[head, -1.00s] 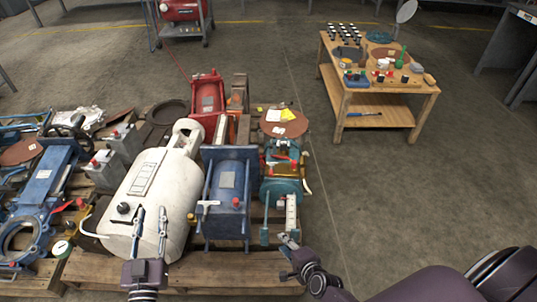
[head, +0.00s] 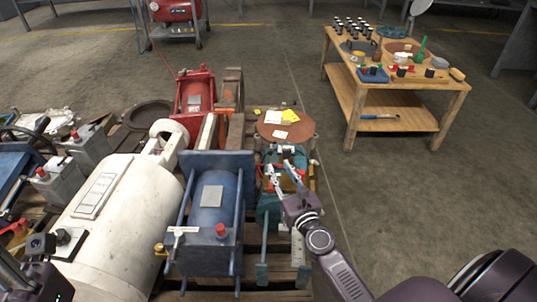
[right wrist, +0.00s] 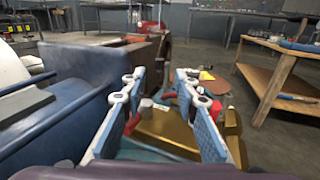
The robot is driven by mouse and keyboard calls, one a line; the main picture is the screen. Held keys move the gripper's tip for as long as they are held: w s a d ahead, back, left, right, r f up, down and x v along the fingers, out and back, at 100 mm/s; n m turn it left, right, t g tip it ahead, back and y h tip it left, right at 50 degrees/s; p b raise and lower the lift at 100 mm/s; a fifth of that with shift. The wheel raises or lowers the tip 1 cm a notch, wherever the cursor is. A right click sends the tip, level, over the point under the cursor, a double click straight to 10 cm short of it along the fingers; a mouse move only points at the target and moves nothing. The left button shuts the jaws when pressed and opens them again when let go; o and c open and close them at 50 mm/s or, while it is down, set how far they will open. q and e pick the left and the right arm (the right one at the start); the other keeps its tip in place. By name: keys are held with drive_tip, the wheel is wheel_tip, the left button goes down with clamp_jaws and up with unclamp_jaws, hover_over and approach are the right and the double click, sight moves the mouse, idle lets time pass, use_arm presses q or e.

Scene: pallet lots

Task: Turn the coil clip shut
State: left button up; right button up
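A teal machine (head: 268,205) with a gold block (right wrist: 172,130) stands at the right end of the pallet. Small red parts (head: 300,173) sit on top of it; I cannot tell for certain which part is the coil clip. My right gripper (head: 284,172) is over this machine, its fingers apart. In the right wrist view the open fingers (right wrist: 161,85) have nothing visible gripped between them. A red part shows behind each finger, partly hidden. My left arm's end shows at the lower left edge of the head view; its fingers are not visible.
A blue framed machine (head: 210,215) stands close left of the teal one, with a white tank (head: 115,215) beyond. A round rusty disc (head: 285,124) with yellow and white papers lies behind. A wooden table (head: 390,100) stands back right. Floor right of the pallet is clear.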

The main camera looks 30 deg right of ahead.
sight(271, 153)
drive_tip(key=shift+w+d+r, duration=0.1)
drive_tip(key=shift+w+r, duration=0.05)
drive_tip(key=shift+w, duration=0.2)
drive_tip(key=w, duration=0.6)
drive_tip(key=shift+w+d, duration=0.4)
clamp_jaws()
